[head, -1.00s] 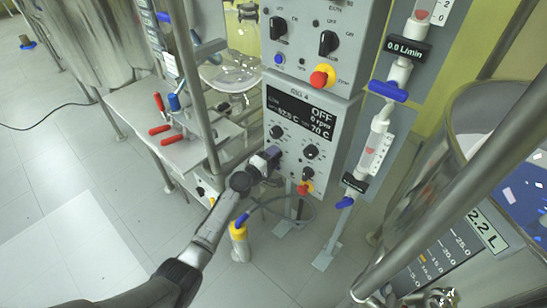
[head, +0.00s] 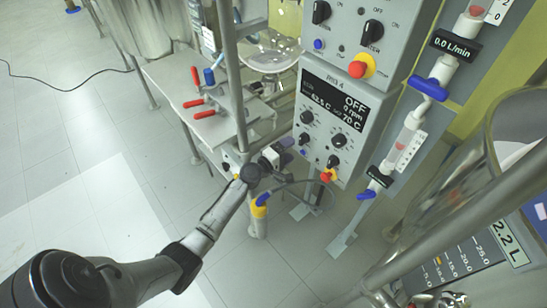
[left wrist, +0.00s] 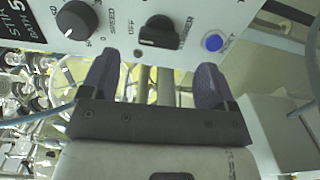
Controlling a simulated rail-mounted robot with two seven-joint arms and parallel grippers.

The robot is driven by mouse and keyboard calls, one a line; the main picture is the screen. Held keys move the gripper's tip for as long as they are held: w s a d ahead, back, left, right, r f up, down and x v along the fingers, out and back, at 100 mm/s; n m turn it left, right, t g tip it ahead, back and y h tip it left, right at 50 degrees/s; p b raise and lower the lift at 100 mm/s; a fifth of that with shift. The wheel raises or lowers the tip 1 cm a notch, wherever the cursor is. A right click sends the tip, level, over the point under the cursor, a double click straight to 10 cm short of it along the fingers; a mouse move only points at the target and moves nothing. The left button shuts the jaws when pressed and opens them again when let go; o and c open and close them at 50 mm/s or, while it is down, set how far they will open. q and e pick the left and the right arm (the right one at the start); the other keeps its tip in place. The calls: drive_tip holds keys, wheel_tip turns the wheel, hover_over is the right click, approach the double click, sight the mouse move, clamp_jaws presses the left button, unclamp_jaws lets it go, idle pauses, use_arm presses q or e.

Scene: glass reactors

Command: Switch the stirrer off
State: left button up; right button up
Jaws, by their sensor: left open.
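The grey control box (head: 320,110) has a black display (head: 334,100) reading OFF and 0 rpm, with temperatures below. My left gripper (head: 285,150) is beside the box's lower left edge. In the left wrist view my left gripper (left wrist: 155,80) is open and empty, its dark fingers just below the panel (left wrist: 120,22). That panel shows a round dial (left wrist: 76,20), a black rotary switch (left wrist: 158,31) and a lit blue button (left wrist: 213,43). My right gripper is not in view.
A second control box (head: 372,35) sits above. Flow meters with blue valves (head: 428,88) stand to its right. A metal post (head: 232,75) and a bench with red-handled clamps (head: 205,114) are left of the gripper.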

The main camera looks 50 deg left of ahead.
use_arm(q)
drive_tip(key=s, duration=0.7)
drive_tip(key=shift+s+a+p, duration=0.15)
drive_tip(key=shift+s+p, duration=0.05)
drive_tip(key=shift+p, duration=0.1)
